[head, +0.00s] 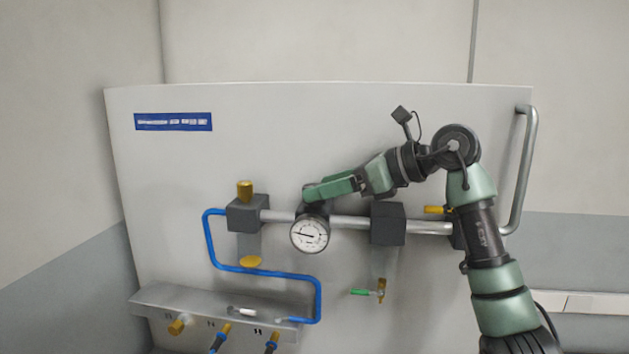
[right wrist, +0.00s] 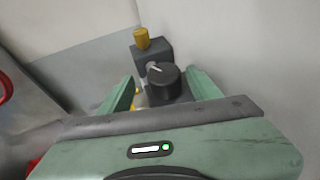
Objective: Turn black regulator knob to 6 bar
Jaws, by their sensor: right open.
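The black regulator knob (right wrist: 163,80) shows in the right wrist view, with a pale pointer mark on its top angled toward the upper left. My right gripper (right wrist: 162,88) is open, with one green finger on each side of the knob; contact cannot be made out. In the head view the right gripper (head: 325,189) reaches in from the right, just above the round white gauge (head: 310,234), and largely hides the knob. The gauge needle points left and slightly up; its numbers are too small to read. My left gripper is not in view.
A metal pipe (head: 350,223) joins dark blocks, including one (head: 387,224) right of the gauge. A brass cap (head: 245,190) tops the left block. A blue hose (head: 268,272), a green-handled valve (head: 366,292) and a lower shelf (head: 170,297) are below.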

